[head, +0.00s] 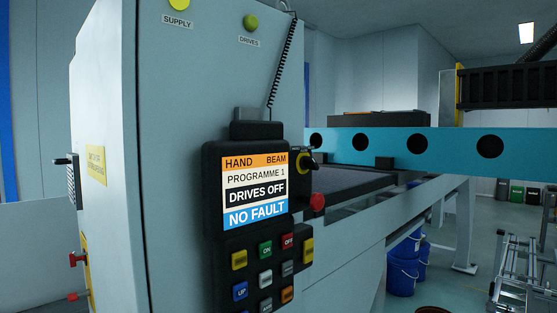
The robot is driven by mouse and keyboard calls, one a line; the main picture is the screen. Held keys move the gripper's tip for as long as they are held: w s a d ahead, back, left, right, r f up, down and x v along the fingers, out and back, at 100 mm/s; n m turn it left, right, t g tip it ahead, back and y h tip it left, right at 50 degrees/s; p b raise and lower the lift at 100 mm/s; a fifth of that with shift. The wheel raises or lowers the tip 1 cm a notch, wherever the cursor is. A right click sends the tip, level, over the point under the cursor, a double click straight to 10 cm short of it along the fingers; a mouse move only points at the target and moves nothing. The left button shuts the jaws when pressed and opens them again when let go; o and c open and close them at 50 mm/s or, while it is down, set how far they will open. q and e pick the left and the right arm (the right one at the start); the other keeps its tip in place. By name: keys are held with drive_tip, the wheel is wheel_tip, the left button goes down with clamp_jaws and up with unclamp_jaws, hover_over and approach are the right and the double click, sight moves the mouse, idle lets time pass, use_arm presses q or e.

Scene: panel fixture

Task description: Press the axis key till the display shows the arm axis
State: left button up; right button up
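A black control pendant (213,195) hangs on the front of a pale cabinet. Its display (255,191) reads HAND and BEAM on the orange top line, then PROGRAMME 1, DRIVES OFF and NO FAULT. Below it are several keys: a green ON key (265,249), a red OFF key (287,242), a blue UP key (240,291), yellow keys (239,260) and (307,251), grey keys (265,279) and an orange key (287,294). I cannot read which is the axis key. The lowest keys are cut off by the frame. Neither gripper is in view.
A red knob (317,201) and a yellow-ringed switch (301,163) stick out at the pendant's right side. A coiled cable (283,62) hangs above. The cabinet carries SUPPLY (179,4) and DRIVES (250,22) lamps. A blue beam (400,143) and blue buckets (403,274) stand right.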

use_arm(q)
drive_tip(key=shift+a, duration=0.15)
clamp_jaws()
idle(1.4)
